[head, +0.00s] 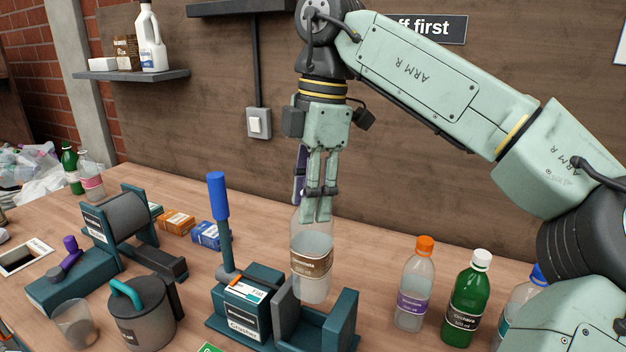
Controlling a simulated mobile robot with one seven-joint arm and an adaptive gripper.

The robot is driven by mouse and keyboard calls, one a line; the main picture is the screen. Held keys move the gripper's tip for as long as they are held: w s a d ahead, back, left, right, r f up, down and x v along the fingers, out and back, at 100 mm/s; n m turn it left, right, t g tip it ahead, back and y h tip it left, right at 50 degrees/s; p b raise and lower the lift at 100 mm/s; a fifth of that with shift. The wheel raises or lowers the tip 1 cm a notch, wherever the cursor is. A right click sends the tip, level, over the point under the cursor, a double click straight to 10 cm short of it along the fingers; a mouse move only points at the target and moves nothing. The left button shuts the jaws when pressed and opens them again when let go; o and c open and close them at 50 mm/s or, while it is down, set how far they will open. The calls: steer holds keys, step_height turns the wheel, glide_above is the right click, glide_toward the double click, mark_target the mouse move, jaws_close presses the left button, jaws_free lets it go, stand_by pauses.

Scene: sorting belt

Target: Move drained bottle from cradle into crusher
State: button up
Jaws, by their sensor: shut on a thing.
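My gripper (317,208) points down and is shut on the top of a clear, empty-looking bottle (314,281) with a brown label. The bottle is upright and shows no cap; its neck is hidden by the fingers. Its base is at the open bay of the teal crusher (244,318), between a left block and a right wall. I cannot tell whether the base touches the bay floor. The crusher has a blue-handled lever (217,197) standing upright. No empty cradle can be made out for certain; a teal stand with a grey drum (128,215) is at the left.
An orange-capped bottle (415,285), a green bottle (467,300) and a blue-capped bottle (524,298) stand right of the crusher. A grey lidded pot (142,315) and a clear cup (75,324) are at front left. Small boxes (207,235) lie behind the lever. A wall shelf (130,75) is at upper left.

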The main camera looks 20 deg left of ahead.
mark_target(307, 270)
steer(key=shift+s+f, duration=0.15)
steer(key=shift+f, duration=0.25)
step_height(307, 270, down, 11)
steer(key=shift+r+b, duration=0.15)
steer(key=shift+b, duration=0.2)
steer(key=shift+f, duration=0.55)
steer(key=shift+f+b, duration=0.2)
steer(key=shift+b, duration=0.25)
steer(key=shift+c, duration=0.2)
steer(key=shift+f+b, duration=0.3)
steer(key=shift+f, duration=0.25)
steer(key=o, duration=1.3)
